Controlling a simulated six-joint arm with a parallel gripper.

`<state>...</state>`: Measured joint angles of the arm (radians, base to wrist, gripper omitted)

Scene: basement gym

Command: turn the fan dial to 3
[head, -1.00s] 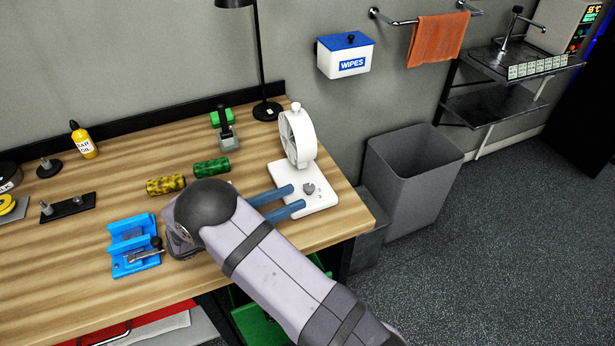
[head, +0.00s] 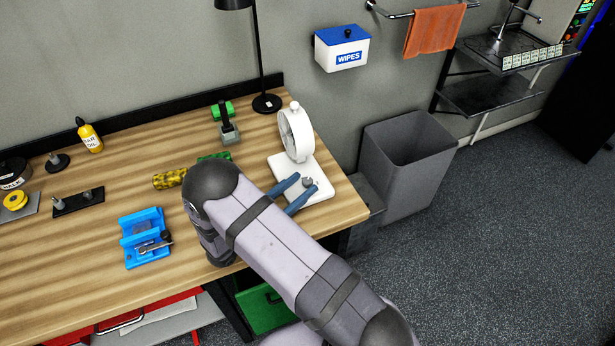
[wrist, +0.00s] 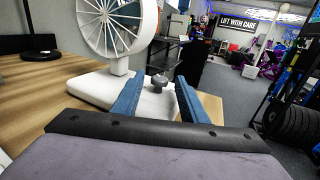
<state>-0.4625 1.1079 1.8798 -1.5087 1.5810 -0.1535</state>
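The white fan (head: 296,133) stands on a white base (head: 318,193) at the right end of the bench. Its grey dial (head: 307,183) sits on top of the base. My gripper (head: 306,181) is open, and its two blue fingers reach over the base with their tips at either side of the dial. In the wrist view the dial (wrist: 158,82) shows between the fingertips (wrist: 159,80), with a gap on each side. The fan cage (wrist: 108,25) is at upper left there. I cannot read the dial's marks or setting.
My arm covers part of a green cylinder (head: 214,157); a yellow patterned one (head: 170,179) lies to its left. A blue holder (head: 146,238) sits at the front. A black lamp (head: 266,102) stands behind the fan. A grey bin (head: 405,165) is right of the bench.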

